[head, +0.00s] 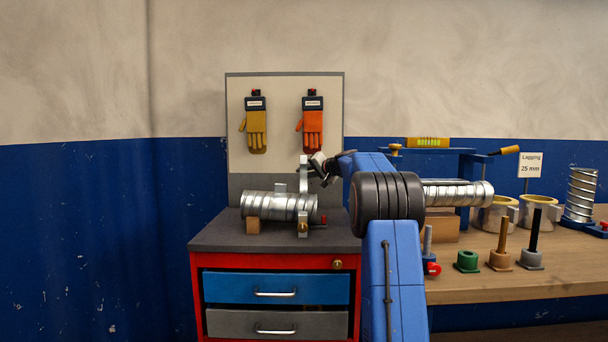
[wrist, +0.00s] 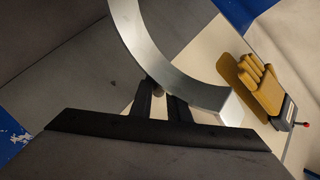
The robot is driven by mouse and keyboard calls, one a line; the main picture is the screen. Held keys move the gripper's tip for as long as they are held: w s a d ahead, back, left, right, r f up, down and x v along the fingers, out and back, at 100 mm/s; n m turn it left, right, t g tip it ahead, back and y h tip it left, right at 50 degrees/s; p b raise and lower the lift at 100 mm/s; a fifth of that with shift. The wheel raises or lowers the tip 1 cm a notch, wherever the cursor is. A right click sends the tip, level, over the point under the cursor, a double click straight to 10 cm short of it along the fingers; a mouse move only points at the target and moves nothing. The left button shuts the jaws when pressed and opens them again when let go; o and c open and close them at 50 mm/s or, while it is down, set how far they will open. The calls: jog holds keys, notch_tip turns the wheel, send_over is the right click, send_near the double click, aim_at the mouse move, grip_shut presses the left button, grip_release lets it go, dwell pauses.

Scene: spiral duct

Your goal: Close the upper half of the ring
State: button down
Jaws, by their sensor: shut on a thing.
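The upper half of the ring (head: 304,176) is a grey metal band, seen edge-on and standing upright above the right end of the silver spiral duct (head: 262,205). In the wrist view the half ring (wrist: 170,65) is a broad curved band crossing the picture. My gripper (head: 316,171) reaches it from the right; in the wrist view its dark fingers (wrist: 160,97) are shut at the band's edge. The lower part of the ring (head: 303,226) sits around the duct's right end, with a small red-tipped part (head: 323,219) beside it. The hinge is not clear.
The duct lies on a brown block (head: 253,225) on the dark top of a red cabinet (head: 341,262). A board (head: 237,110) with yellow (head: 256,130) and orange gloves (head: 312,130) stands behind. A wooden bench (head: 520,279) with another duct (head: 458,194) is at right.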

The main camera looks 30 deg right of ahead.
jog(key=shift+s, duration=0.1)
jog(key=shift+s+a+r+n+t, duration=0.6)
jog(key=shift+s+r+t, duration=0.2)
jog(key=shift+r, duration=0.15)
jog(key=shift+s+a+r+n+t, duration=0.65)
jog(key=shift+s+r+n+t, duration=0.2)
jog(key=shift+s+t, duration=0.1)
jog(key=c, duration=1.7)
grip_release()
jog(key=shift+s+d+f, duration=0.1)
jog(key=shift+s, duration=1.15)
jog(key=shift+s+d+f, duration=0.1)
jog(key=shift+s+d, duration=0.05)
jog(key=shift+s, duration=1.1)
jog(key=shift+s+d+f, duration=0.1)
jog(key=shift+s, duration=1.15)
